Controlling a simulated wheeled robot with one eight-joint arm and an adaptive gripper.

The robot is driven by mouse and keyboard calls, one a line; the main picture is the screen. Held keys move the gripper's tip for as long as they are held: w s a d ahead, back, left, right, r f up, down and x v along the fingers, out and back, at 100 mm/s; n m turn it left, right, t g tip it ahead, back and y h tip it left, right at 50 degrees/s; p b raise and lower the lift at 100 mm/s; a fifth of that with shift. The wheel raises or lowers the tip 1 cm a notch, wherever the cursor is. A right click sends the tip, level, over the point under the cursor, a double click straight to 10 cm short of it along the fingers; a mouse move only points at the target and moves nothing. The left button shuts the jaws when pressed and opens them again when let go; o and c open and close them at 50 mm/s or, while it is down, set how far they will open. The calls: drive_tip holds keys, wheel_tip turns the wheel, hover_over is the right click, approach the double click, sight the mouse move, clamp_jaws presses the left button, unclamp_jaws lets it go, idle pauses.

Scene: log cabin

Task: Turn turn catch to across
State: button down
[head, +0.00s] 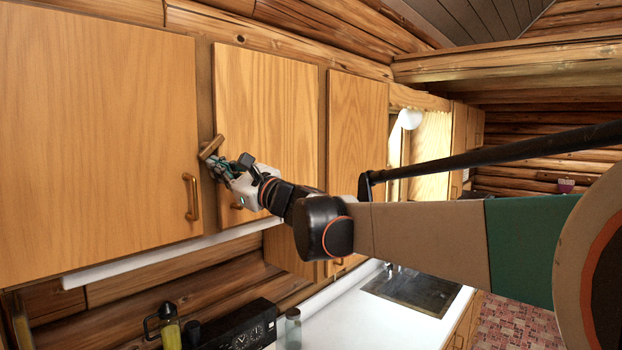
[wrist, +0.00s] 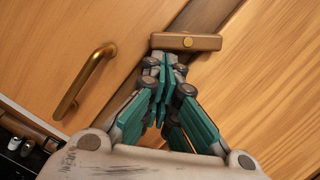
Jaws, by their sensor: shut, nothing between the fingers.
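The turn catch (head: 212,147) is a small wooden bar on the frame strip between two upper cabinet doors.
The left cabinet door (head: 95,140) has a curved handle (head: 191,197), also seen in the wrist view (wrist: 85,80). The right door (head: 268,120) has a handle partly behind my arm. Below are a white counter (head: 350,320), a sink (head: 412,290) and a bottle (head: 170,330).

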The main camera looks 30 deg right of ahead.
drive_tip(key=shift+s+a+m, duration=0.2)
drive_tip(key=shift+m, duration=0.2)
drive_tip(key=shift+s+a+m+t+h, duration=0.1)
drive_tip(key=shift+a+m+t+h, duration=0.2)
drive_tip(key=shift+m, duration=0.45)
drive_tip(key=shift+s+a+m+t+h, duration=0.1)
drive_tip(key=shift+a+m+t+h, duration=0.15)
drive_tip(key=shift+m, duration=0.5)
drive_tip(key=shift+a+r+m, duration=0.1)
drive_tip(key=shift+a+m, duration=0.1)
drive_tip(key=shift+m, duration=0.6)
drive_tip(key=shift+s+a+r, duration=0.15)
drive_tip(key=shift+a, duration=0.1)
drive_tip(key=shift+h, duration=0.35)
idle(0.5)
